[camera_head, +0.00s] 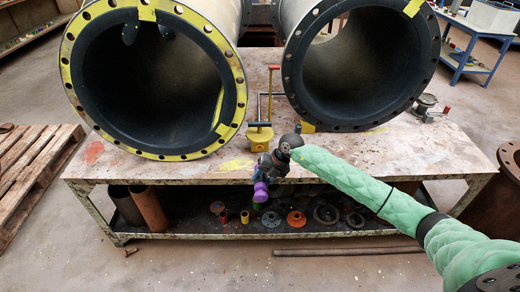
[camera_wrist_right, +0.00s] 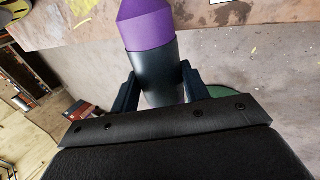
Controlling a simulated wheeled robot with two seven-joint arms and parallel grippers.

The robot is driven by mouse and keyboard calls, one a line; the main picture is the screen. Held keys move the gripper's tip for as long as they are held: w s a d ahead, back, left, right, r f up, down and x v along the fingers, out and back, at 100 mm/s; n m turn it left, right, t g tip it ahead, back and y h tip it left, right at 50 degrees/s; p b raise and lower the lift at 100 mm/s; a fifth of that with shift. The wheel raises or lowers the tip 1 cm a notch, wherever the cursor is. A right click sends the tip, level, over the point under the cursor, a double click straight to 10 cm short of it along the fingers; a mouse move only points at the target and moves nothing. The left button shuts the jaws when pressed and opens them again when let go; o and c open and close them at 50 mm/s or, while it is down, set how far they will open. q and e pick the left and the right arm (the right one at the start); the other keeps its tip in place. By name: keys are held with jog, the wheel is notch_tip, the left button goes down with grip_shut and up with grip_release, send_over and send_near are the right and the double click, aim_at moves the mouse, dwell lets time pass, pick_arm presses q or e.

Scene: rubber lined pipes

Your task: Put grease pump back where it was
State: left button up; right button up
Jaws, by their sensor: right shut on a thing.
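The grease pump (camera_wrist_right: 145,28), a dark cylinder with a tapered purple end, is between the fingers of my right gripper (camera_wrist_right: 157,82), which is shut on it. In the head view the purple end of the grease pump (camera_head: 260,191) hangs at the table's front edge, pointing down and toward the camera. My right gripper (camera_head: 268,168) is at the front edge of the worktable (camera_head: 400,155); its fingers are small and partly hidden there. My left gripper is not in view.
Two large flanged pipes, one yellow-rimmed (camera_head: 231,75) and one dark-rimmed (camera_head: 428,65), lie on the table. A yellow tool with a red handle (camera_head: 260,138) stands behind my gripper. Gaskets and small parts (camera_head: 297,218) fill the lower shelf. A pallet (camera_head: 30,165) lies at left.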

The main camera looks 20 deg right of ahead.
jog(key=shift+s+a, duration=0.15)
jog(key=shift+s, duration=0.3)
